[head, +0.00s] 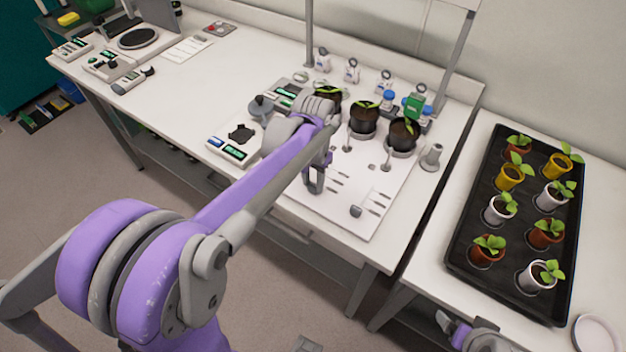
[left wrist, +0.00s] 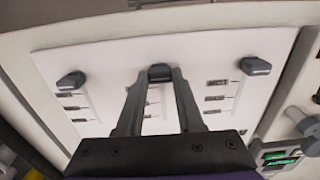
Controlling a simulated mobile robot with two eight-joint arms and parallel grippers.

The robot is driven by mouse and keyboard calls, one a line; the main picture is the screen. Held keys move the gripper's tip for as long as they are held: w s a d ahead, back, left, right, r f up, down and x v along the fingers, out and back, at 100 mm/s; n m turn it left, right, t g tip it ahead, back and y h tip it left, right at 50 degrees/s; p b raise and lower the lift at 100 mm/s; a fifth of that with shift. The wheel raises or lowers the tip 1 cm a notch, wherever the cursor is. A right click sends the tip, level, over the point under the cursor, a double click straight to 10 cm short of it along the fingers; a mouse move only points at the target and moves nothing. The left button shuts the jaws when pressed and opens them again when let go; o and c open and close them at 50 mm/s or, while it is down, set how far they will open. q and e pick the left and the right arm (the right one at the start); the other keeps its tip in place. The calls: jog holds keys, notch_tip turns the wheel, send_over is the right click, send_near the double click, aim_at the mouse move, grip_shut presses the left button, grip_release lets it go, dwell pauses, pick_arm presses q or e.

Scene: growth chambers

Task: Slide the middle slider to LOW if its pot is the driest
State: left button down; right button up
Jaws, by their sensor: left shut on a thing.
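A white panel (head: 345,195) with three slider tracks lies on the bench. My left gripper (head: 314,186) is over it, and in the left wrist view its fingertips (left wrist: 160,76) are closed around the dark middle slider knob (left wrist: 160,69). The knobs on either side, left (left wrist: 70,81) and right (left wrist: 256,66), stand at the same far end of their tracks in that view. The track labels are too small to read. Three dark pots with seedlings stand behind the panel: left (head: 326,97), middle (head: 364,119) and right (head: 403,135). Part of my right arm shows at the bottom right; its fingers are unclear.
A green device (head: 413,107) stands by the right pot, and small white bottles (head: 352,70) line the back. Displays (head: 235,152) sit left of the panel. A black tray (head: 463,232) of potted seedlings is on the right bench. The bench's left part has free room.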

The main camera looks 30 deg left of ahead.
pick_arm(q)
jog(key=shift+w, duration=0.15)
dwell(0.8)
jog(key=shift+w+d, duration=0.1)
jog(key=shift+w, duration=1.35)
jog(key=c, duration=0.5)
grip_release()
jog(key=shift+s, duration=0.1)
notch_tip(320, 180, up, 11)
jog(key=shift+f+p, duration=0.1)
jog(key=shift+p, duration=0.25)
